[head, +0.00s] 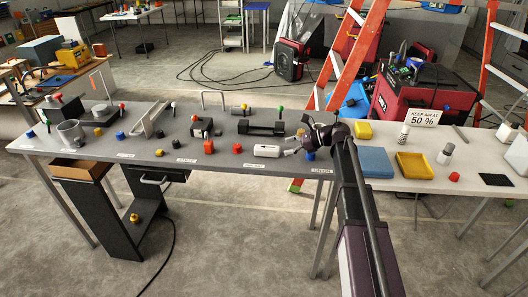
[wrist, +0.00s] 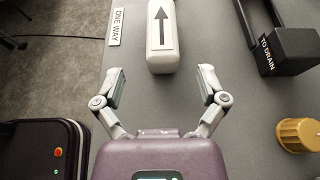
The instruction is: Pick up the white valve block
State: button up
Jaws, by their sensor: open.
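The white valve block (head: 266,151) lies on the grey table near its front edge, a rounded white block with a black arrow on top. In the wrist view the white valve block (wrist: 161,38) is at the top middle, its far end cut off by the frame. My gripper (wrist: 160,80) is open and empty, with its two fingers spread on either side of the block's near end. The block lies just ahead of the fingertips, and I see no contact. In the head view my gripper (head: 296,146) is at the block's right end, partly hidden by my arm.
A ONE WAY label (wrist: 117,27) is left of the block. A black block marked TO DRAIN (wrist: 287,50) and a brass knob (wrist: 298,135) stand to the right. The grey table (head: 120,150) holds several other parts. A white table with a yellow tray (head: 415,166) stands at right.

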aim_at(277, 148)
jog(key=shift+b+x, duration=0.85)
jog(key=shift+x, duration=1.75)
jog(key=shift+w+r, duration=0.15)
jog(key=c, duration=1.3)
